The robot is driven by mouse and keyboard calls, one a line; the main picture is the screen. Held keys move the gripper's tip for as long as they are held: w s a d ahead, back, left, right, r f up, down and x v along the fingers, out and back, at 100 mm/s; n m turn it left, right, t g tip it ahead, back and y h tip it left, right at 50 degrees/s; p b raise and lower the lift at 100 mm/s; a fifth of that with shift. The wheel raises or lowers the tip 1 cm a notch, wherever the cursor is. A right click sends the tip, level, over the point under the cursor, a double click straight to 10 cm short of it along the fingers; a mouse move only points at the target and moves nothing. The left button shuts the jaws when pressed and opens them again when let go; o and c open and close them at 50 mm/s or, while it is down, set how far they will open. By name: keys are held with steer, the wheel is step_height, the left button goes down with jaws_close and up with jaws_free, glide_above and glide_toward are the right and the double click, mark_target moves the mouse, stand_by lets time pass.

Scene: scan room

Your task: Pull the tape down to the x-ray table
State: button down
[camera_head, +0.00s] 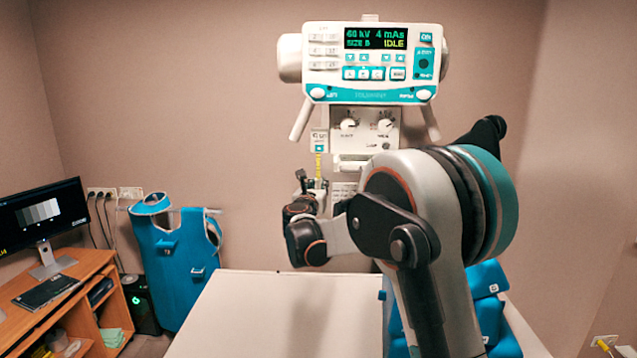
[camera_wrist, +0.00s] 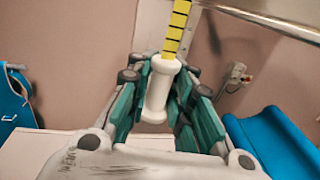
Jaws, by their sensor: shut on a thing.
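The yellow tape (camera_head: 318,166) with black marks hangs straight down from a small white housing (camera_head: 319,141) under the x-ray head. It also shows in the wrist view (camera_wrist: 177,32), ending at a white spool-shaped pull (camera_wrist: 161,84). My gripper (camera_head: 315,186) is shut on this pull, with green-padded fingers on both sides of it in the wrist view (camera_wrist: 158,92). In the head view the fingers and wrist hide the pull. The white x-ray table (camera_head: 250,315) lies below, with a gap between it and my gripper.
The x-ray head (camera_head: 370,95), its screen reading IDLE, is above my arm. Blue cushions (camera_head: 487,280) are at the table's right, partly behind my arm. A blue apron (camera_head: 172,255) hangs at left beside a desk (camera_head: 50,310) with a monitor (camera_head: 42,215). The table's left part is clear.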

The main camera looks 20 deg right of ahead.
step_height(320, 180, down, 54)
steer(key=b, duration=3.1)
steer(key=shift+s+a+f, duration=0.1)
steer(key=shift+s+f, duration=0.05)
steer(key=c, duration=1.5)
jaws_free()
steer(key=shift+c, duration=0.2)
steer(key=shift+s, duration=0.1)
steer(key=v, duration=1.1)
steer(key=shift+s+a, duration=0.2)
steer(key=shift+s, duration=0.15)
